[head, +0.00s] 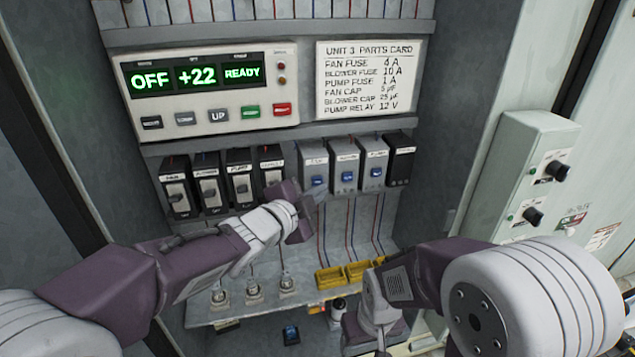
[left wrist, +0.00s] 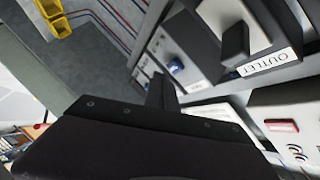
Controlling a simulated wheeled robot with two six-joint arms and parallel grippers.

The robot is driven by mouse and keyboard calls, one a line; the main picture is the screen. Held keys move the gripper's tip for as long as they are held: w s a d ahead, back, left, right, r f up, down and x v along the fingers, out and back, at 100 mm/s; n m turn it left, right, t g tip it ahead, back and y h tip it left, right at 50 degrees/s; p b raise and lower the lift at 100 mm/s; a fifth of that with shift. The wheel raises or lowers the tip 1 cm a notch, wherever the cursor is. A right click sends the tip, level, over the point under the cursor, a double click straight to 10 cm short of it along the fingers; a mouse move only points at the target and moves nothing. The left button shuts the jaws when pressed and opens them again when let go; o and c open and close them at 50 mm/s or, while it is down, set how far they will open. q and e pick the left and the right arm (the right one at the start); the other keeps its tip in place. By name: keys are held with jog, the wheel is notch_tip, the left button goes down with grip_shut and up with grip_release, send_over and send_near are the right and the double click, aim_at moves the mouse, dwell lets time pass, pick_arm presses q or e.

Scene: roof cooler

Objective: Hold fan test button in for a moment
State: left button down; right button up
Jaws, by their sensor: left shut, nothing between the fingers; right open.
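A row of grey modules with blue buttons sits on the middle rail. The leftmost one, whose label I read as fan, has a blue button (head: 317,180). A blue button also shows in the left wrist view (left wrist: 176,65), on the module beside the breaker marked OUTLET (left wrist: 268,62). My left gripper (head: 319,194) is shut and empty, its tip just below the leftmost blue button. In the left wrist view the closed fingers (left wrist: 161,90) point toward the module. I cannot tell whether they touch it. My right gripper (head: 381,338) is open, low near the bottom edge, partly cut off.
Black breakers (head: 240,185) stand left of the modules. Above are a display panel (head: 205,80) and a parts card (head: 368,77). Yellow bins (head: 358,271) and a shelf with sockets (head: 253,290) lie below. A box with knobs (head: 530,180) is at right.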

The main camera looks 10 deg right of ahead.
dwell(0.4)
pick_arm(q)
jog(key=shift+w, duration=0.45)
